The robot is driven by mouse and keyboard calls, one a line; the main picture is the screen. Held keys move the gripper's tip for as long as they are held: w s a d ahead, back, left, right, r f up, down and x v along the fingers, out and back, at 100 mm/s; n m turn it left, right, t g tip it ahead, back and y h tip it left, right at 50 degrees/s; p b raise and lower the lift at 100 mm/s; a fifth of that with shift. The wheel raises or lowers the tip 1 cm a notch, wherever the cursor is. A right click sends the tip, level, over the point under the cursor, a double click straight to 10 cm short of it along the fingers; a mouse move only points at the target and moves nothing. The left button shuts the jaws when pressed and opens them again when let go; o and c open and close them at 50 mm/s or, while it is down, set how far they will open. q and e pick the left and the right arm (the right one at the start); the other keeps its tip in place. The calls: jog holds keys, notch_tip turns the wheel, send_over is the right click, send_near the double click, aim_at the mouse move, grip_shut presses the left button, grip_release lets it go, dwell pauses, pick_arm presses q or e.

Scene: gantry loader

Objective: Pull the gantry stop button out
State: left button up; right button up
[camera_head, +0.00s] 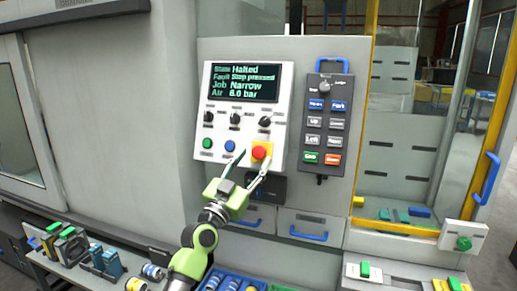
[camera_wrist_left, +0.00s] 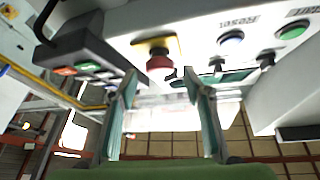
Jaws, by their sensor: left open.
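The red gantry stop button (camera_head: 259,152) sits on a yellow plate at the lower right of the white control panel (camera_head: 225,127). The panel's screen (camera_head: 244,83) reads "Halted" and "Stop pressed". My left gripper (camera_head: 255,158) is open in front of the panel, with one fingertip to each side of the button in the head view. In the left wrist view the red button (camera_wrist_left: 159,60) shows beyond and between the two open fingers (camera_wrist_left: 158,80). The fingers appear apart from it. My right gripper is not in view.
A dark pendant (camera_head: 325,120) with several buttons hangs right of the panel, close to the gripper. Knobs and green and blue buttons (camera_head: 230,146) are on the panel's left. Drawers with blue handles (camera_head: 309,235) are below. Blue bins and parts lie on the bench in front.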

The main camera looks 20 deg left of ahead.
aim_at(258, 153)
pick_arm(q)
jog(key=shift+x, duration=2)
